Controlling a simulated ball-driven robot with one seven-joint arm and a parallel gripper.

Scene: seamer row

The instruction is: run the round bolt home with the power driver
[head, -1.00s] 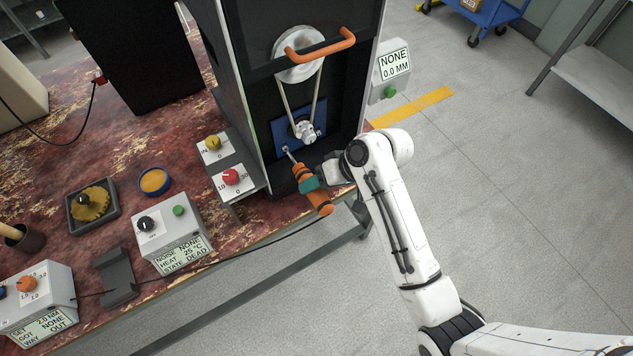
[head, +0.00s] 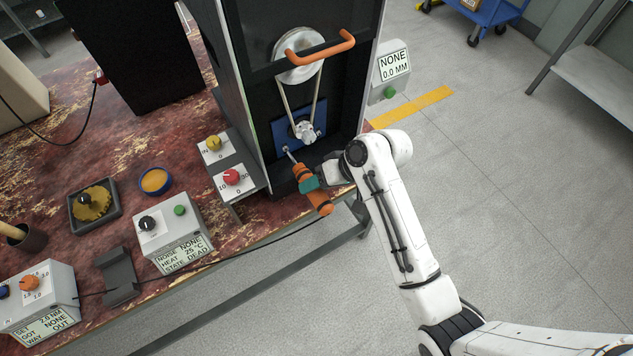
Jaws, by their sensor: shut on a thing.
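My gripper (head: 322,177) is shut on the orange and teal power driver (head: 319,202) at the front of the black machine. The driver's thin bit (head: 291,157) points up and left at the lower left corner of the blue plate (head: 284,134). The tip looks to be at the round bolt there, but the bolt is too small to make out, and I cannot tell whether they touch. The driver's control box (head: 37,302) at the lower left has an orange dial and reads 2.0 NM, NONE and OUT.
A belt runs between a large pulley (head: 299,60) and a small one (head: 307,133), under an orange handle (head: 320,47). A two-knob box (head: 229,165) stands left of the driver. An empty dark cradle (head: 117,276) and a NOISE/HEAT/STATE box (head: 172,236) sit on the table. A cable trails from the driver.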

